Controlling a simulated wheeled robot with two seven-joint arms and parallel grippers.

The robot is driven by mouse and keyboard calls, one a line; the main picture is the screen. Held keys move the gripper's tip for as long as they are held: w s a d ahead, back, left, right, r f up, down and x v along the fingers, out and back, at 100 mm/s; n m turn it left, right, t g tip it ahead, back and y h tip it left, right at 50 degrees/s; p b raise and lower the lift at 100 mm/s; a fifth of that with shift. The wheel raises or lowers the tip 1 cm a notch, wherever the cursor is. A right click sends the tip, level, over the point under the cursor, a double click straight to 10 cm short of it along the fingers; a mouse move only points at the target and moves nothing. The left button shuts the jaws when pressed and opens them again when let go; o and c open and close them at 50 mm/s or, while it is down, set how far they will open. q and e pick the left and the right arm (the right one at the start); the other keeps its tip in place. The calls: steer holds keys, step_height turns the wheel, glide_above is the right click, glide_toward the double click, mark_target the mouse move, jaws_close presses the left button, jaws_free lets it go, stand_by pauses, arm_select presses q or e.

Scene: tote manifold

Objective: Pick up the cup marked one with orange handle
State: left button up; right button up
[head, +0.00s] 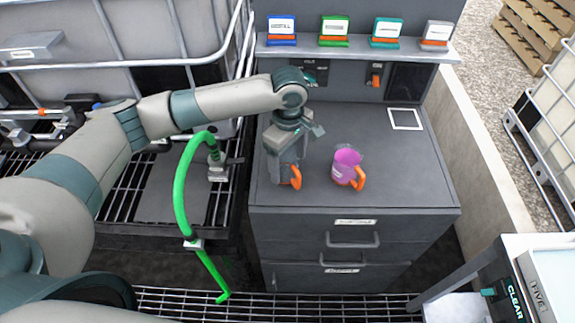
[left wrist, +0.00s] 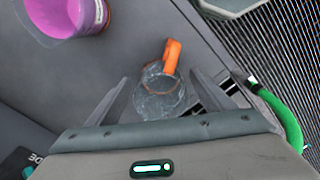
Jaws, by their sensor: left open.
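A clear, empty-looking cup with an orange handle (head: 296,178) stands on the grey cabinet top, largely hidden behind my left gripper (head: 284,165). In the left wrist view this clear cup (left wrist: 158,98) sits between the two spread fingers of my left gripper (left wrist: 163,92), its handle pointing away from the palm. A second cup, holding something pink (head: 345,162), also has an orange handle and stands to the right; it shows at the top left of the left wrist view (left wrist: 72,14). I cannot read a number on either cup. My right gripper is out of view.
The cabinet top (head: 390,180) is clear right of the pink cup, apart from a white-framed square (head: 404,119). A shelf (head: 360,52) with several coloured labelled holders runs behind. A green hose (head: 181,190) arches left of the cabinet. A labelled box (head: 550,280) stands front right.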

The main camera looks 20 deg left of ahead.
arm_select(q)
steer(key=shift+f, duration=1.15)
steer(key=c, duration=1.2)
